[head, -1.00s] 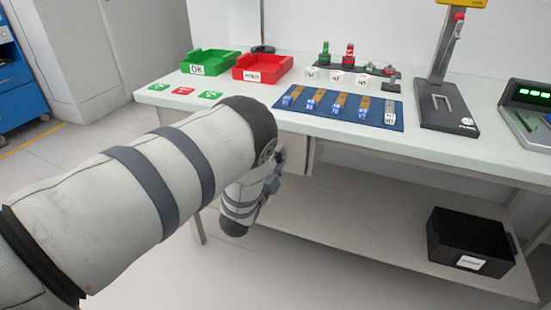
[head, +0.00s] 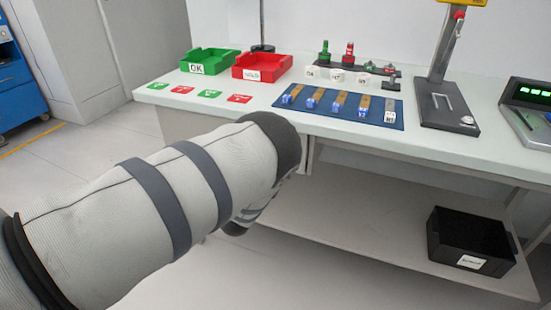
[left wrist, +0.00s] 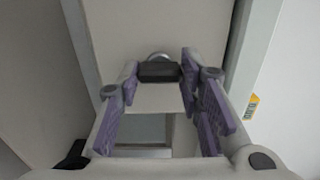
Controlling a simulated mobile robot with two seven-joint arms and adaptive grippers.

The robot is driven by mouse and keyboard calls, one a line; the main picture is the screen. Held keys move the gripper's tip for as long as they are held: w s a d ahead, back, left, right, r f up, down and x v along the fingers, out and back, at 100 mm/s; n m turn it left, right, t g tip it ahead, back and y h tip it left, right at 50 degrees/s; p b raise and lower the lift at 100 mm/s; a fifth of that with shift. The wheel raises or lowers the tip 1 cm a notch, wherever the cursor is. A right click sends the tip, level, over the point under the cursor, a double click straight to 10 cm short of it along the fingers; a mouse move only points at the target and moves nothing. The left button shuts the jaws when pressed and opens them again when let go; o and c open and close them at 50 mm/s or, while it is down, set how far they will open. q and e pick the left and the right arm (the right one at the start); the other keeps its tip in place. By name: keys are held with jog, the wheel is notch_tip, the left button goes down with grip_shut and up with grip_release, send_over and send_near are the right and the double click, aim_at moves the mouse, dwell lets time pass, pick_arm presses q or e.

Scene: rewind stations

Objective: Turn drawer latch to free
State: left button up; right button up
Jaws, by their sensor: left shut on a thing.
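The latch (left wrist: 158,72) is a small black block on a round metal base, at the centre of the left wrist view. It is on the pale drawer front (left wrist: 135,25). My left gripper (left wrist: 160,75) has its purple-padded fingers on either side of the latch and is shut on it. In the head view my left arm covers the gripper and latch. Only a strip of pale panel under the bench (head: 308,155) shows past the arm. My right gripper is in neither view.
The bench top (head: 440,145) carries green (head: 212,61) and red (head: 262,67) trays, several cards and a blue mat (head: 350,118) with small parts. A press stand (head: 448,108) is at right. A black bin (head: 470,240) stands on the lower shelf.

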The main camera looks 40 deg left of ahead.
pick_arm(q)
jog(key=o, duration=1.2)
jog(key=shift+c, duration=0.2)
jog(key=v, duration=1.2)
